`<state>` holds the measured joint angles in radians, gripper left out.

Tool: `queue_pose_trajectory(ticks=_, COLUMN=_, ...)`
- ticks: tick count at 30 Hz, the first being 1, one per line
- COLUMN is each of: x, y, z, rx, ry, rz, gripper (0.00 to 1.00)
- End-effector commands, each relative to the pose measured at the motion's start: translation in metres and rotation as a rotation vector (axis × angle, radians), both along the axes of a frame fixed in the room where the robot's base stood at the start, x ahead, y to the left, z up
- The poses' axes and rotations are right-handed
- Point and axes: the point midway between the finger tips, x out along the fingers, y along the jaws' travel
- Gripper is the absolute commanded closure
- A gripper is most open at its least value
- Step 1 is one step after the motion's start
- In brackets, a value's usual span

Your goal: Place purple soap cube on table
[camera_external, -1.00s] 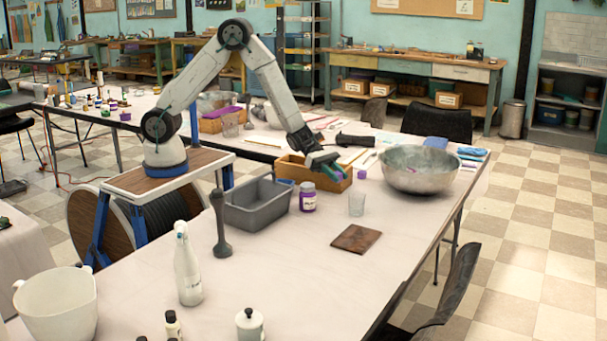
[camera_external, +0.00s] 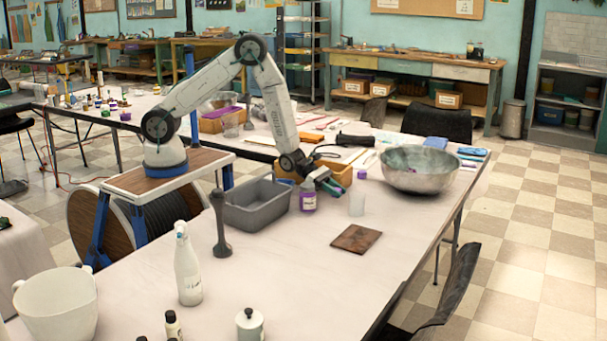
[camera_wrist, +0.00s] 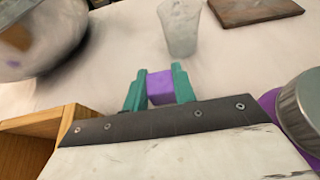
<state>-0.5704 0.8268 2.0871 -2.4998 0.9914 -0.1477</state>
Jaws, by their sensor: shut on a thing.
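The purple soap cube (camera_wrist: 160,87) is between the two green fingers of my gripper (camera_wrist: 159,89) in the wrist view. The gripper is shut on it. In the external view my gripper (camera_external: 331,187) is in front of the wooden box, between the purple-labelled jar and the clear cup, and the cube is too small to make out there. The white table (camera_external: 290,262) lies below, and in the wrist view its bare surface (camera_wrist: 115,60) shows beyond the fingers. I cannot tell the exact height of the cube above the table.
A clear cup (camera_wrist: 180,28) stands just beyond the fingers. The wooden box (camera_wrist: 45,124) and metal bowl (camera_wrist: 38,35) are on the left, and the purple jar (camera_wrist: 300,110) on the right. A brown board (camera_external: 357,239) lies nearby.

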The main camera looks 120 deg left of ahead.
Motion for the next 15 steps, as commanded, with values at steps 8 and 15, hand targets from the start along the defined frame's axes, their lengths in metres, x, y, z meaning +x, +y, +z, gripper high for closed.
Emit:
queue_pose_trajectory(ticks=8, x=0.000, y=0.000, z=-0.023, rx=-0.001, ry=0.000, rz=0.000, gripper=0.95)
queue_pose_trajectory(ticks=15, x=0.000, y=0.000, z=-0.026, rx=-0.001, ry=0.001, rz=0.000, gripper=0.95)
